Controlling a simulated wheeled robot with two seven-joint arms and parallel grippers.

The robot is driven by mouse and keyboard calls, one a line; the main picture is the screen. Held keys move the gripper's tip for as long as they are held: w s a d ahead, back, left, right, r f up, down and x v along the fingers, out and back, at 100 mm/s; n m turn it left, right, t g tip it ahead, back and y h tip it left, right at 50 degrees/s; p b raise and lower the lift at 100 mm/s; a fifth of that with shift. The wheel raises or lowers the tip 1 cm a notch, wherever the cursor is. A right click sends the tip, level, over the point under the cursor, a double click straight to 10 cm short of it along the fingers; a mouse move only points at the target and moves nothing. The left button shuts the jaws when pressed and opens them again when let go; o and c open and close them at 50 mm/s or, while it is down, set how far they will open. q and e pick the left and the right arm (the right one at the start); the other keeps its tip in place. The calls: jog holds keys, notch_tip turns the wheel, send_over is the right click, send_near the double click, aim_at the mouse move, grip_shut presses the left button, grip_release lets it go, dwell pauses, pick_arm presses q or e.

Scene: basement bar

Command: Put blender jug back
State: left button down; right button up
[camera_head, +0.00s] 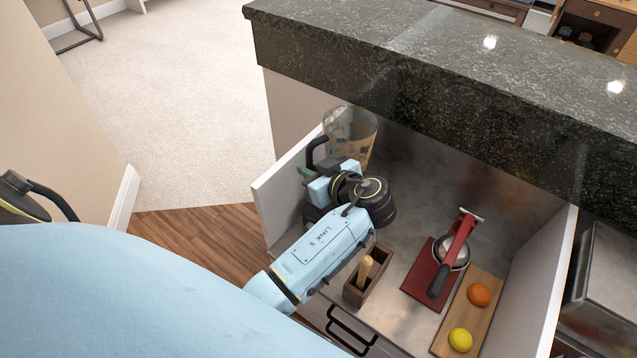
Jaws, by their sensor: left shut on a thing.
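The blender jug (351,124) is clear with a brownish print and a black handle. It stands roughly upright at the back left of the open drawer (401,237), near the counter. My left gripper (322,178) is at the jug's handle side and shut on it. My left wrist covers the fingertips and the jug's lower part. I cannot tell whether the jug touches what is under it, and no blender base shows clearly. My right gripper is not in view.
A dark stone counter (440,62) overhangs the drawer's back. To the right in the drawer are a red citrus press (455,245) and a board (466,313) with an orange (479,294) and a lemon (460,339). A wooden box (372,283) stands near the front.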

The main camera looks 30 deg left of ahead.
pick_arm(q)
jog(key=shift+w+f+b, duration=0.15)
jog(key=shift+f+b, duration=0.15)
jog(key=shift+f, duration=2.15)
jog(key=c, duration=1.4)
grip_release()
jog(key=shift+f, duration=0.1)
jog(key=v, duration=1.2)
jog(key=shift+r, duration=0.2)
jog(key=shift+f, duration=0.1)
